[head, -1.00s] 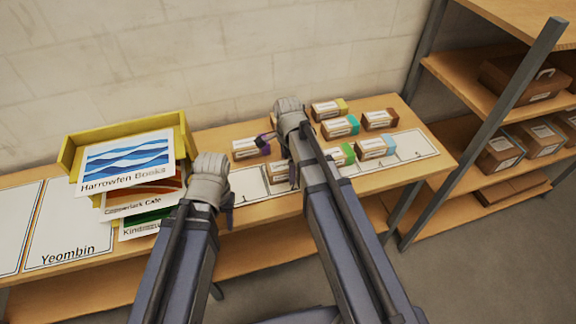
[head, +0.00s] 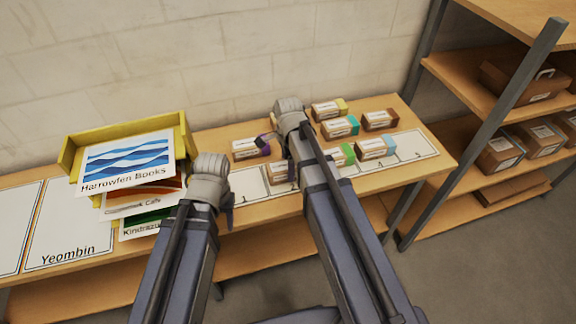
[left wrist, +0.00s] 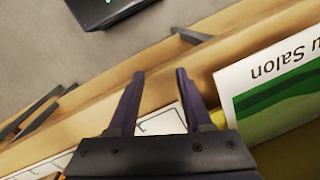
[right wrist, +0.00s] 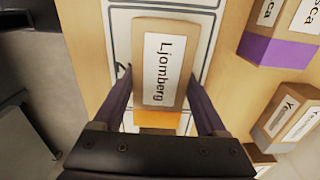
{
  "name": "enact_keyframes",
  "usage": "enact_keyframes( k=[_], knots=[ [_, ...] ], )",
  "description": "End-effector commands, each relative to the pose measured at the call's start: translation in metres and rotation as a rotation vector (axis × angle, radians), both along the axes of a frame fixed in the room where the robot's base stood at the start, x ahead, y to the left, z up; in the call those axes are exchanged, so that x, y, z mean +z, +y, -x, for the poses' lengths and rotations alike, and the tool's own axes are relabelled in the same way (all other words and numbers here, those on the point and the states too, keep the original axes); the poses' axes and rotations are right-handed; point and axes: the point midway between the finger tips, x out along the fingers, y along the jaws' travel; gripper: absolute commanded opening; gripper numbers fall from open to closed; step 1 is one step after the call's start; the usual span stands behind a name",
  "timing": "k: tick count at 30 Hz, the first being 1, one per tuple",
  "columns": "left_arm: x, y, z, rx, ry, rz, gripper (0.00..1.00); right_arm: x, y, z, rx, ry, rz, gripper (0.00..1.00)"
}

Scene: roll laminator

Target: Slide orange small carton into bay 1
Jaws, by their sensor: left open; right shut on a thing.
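The orange-ended small carton (right wrist: 165,68), labelled "Ljomberg", lies lengthwise between the fingers of my right gripper (right wrist: 160,92), its orange end (right wrist: 157,118) towards the palm. The gripper is shut on it. In the head view the carton (head: 278,172) shows partly beside my right arm, over the white bay strip (head: 250,185); the arm hides the rest. I cannot tell whether it touches the strip. My left gripper (left wrist: 158,100) is open and empty, near the yellow tray.
A purple-ended carton (head: 248,149) stands behind the strip; several other cartons, such as a teal-ended one (head: 340,127), stand to the right. A yellow tray (head: 68,155) with printed sheets is at left. A shelf rack (head: 480,130) stands at right.

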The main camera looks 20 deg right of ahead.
Motion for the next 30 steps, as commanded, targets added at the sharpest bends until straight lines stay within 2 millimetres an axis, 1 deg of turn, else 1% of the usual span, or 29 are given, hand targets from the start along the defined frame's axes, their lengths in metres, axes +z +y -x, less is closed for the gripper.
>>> enact_keyframes(
  k=[30],
  knots=[
    [0.0,0.0,0.0,0.0,0.0,0.0,0.5,0.0,0.047,0.002,0.002,0.0,-0.001,0.11]
  ],
)
